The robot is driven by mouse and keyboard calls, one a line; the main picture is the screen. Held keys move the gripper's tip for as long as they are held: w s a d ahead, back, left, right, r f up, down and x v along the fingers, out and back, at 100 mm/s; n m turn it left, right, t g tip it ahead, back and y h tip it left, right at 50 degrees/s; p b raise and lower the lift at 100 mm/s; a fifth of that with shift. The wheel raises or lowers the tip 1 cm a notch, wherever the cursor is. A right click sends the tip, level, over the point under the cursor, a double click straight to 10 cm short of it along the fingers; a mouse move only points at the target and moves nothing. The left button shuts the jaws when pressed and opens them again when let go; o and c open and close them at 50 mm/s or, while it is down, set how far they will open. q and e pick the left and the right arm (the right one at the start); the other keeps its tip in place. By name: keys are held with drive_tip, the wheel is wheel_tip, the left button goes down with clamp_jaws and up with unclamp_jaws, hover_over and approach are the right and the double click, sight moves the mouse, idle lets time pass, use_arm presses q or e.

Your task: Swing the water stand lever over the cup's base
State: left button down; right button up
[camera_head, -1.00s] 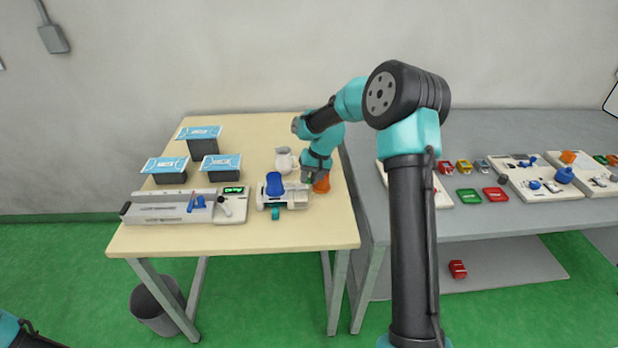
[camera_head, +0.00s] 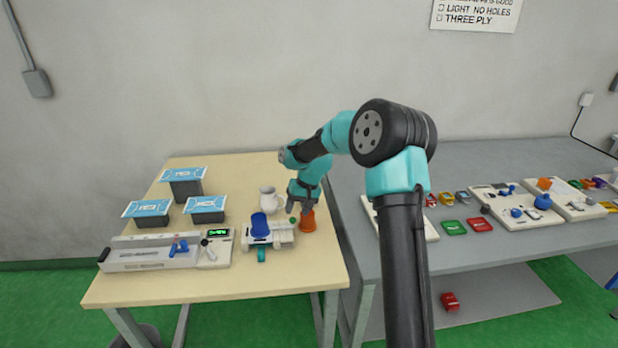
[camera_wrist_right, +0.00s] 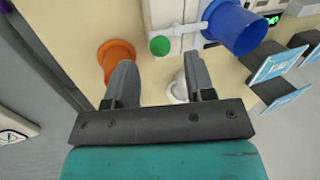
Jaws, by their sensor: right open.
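The white water stand (camera_head: 282,233) is on the wooden table, with a blue cup (camera_head: 260,224) at its left part. A green ball knob (camera_head: 293,220), apparently the lever's tip, shows at the stand's right end. It also shows in the right wrist view (camera_wrist_right: 159,46), just beyond the fingertips and between their lines; it looks untouched. My right gripper (camera_head: 301,207) is open above the stand's right end, beside an orange flared piece (camera_head: 308,223). My left gripper is out of view.
A white jug (camera_head: 268,200) stands behind the stand. A grey tray device (camera_head: 150,257) with a green display (camera_head: 218,232) is to the left, with blue-topped boxes (camera_head: 152,209) behind. A grey bench (camera_head: 395,262) with small items adjoins on the right. The table's front strip is clear.

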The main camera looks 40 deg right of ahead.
drive_tip(key=v, duration=1.4)
